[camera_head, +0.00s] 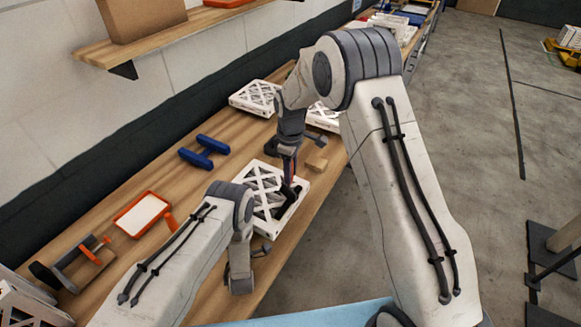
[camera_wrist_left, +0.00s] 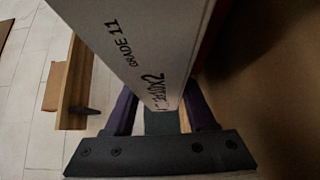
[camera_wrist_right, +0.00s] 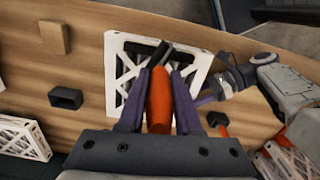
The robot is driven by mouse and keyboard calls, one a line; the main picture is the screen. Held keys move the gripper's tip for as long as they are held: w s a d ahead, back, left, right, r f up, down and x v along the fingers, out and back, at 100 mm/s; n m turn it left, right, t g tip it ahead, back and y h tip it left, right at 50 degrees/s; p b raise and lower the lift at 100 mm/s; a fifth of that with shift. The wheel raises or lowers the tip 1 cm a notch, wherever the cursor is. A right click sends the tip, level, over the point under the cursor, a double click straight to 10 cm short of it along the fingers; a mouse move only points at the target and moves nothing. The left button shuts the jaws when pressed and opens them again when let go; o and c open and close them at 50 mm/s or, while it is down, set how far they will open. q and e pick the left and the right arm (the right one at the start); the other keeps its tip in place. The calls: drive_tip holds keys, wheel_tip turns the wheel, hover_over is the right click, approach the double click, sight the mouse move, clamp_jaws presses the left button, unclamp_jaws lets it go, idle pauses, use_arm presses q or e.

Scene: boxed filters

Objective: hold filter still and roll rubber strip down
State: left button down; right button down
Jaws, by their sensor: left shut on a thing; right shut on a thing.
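A white boxed filter (camera_head: 262,205) with a lattice face lies on the wooden bench, near its right edge. My left gripper (camera_head: 262,249) is at its near side and shut on its printed side wall, which fills the left wrist view (camera_wrist_left: 140,45). My right gripper (camera_head: 289,172) is above the filter and shut on an orange-handled roller (camera_wrist_right: 159,98). The roller's dark head (camera_wrist_right: 158,54) is over the filter face (camera_wrist_right: 196,72). A dark strip (camera_head: 291,203) lies along the right part of the filter; the roller partly hides it, and contact is unclear.
A blue tool (camera_head: 204,152), an orange-framed tray (camera_head: 143,214) and a clamp-like holder (camera_head: 80,262) lie left on the bench. Another filter (camera_head: 255,97) is further back. A small wooden block (camera_head: 317,164) is just beyond the held filter.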

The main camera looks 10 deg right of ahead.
drive_tip(key=shift+f, duration=0.85)
drive_tip(key=shift+w+d+r, duration=0.1)
drive_tip(key=shift+w, duration=0.1)
drive_tip(key=shift+w+d+f, duration=0.15)
drive_tip(key=shift+f, duration=0.05)
drive_tip(key=w+d, duration=0.3)
drive_tip(key=shift+s+a, duration=3.25)
drive_tip(key=shift+s, duration=0.5)
drive_tip(key=shift+w+d, duration=0.75)
drive_tip(key=shift+w, duration=0.2)
drive_tip(key=shift+w+d, duration=0.7)
drive_tip(key=shift+w, duration=0.25)
drive_tip(key=shift+w+r, duration=0.1)
drive_tip(key=shift+r, duration=3.95)
